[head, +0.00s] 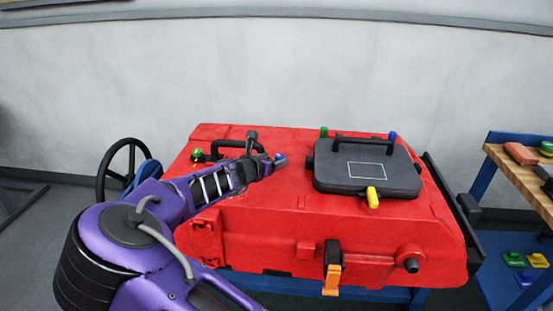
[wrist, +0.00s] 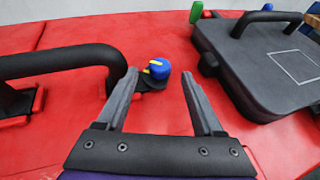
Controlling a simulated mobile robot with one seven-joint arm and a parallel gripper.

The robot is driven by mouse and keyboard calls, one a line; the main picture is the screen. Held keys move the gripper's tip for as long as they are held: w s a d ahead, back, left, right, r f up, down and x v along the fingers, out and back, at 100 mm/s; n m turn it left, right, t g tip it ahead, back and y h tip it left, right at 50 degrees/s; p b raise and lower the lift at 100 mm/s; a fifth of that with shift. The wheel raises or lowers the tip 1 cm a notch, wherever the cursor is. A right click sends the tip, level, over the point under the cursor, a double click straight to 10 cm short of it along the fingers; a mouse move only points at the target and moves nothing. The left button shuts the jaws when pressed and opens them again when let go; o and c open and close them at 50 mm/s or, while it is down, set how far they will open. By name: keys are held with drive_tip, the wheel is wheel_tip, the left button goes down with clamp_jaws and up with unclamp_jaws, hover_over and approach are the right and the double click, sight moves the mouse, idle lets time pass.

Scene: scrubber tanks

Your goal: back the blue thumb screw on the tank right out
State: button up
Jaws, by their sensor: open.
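The red tank (head: 270,215) has a blue thumb screw (wrist: 159,68) with a yellow mark, set on a small black base on its top. In the head view the screw (head: 281,159) shows just past my fingers, partly hidden by them. My gripper (head: 262,156) is open and empty. In the wrist view its fingers (wrist: 159,78) point at the screw, with one tip on each side of it. I cannot tell how far the tips are above or short of the screw, but no contact shows.
A dark lid (head: 340,182) with a handle, a yellow latch (head: 373,197) and green and blue knobs lies to the right. A black bar handle (wrist: 70,62) is close left of my fingers. An orange-tipped latch (head: 332,280) hangs in front. A wooden bench (head: 520,180) stands far right.

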sight(278, 157)
drive_tip(key=shift+x, duration=1.55)
clamp_jaws()
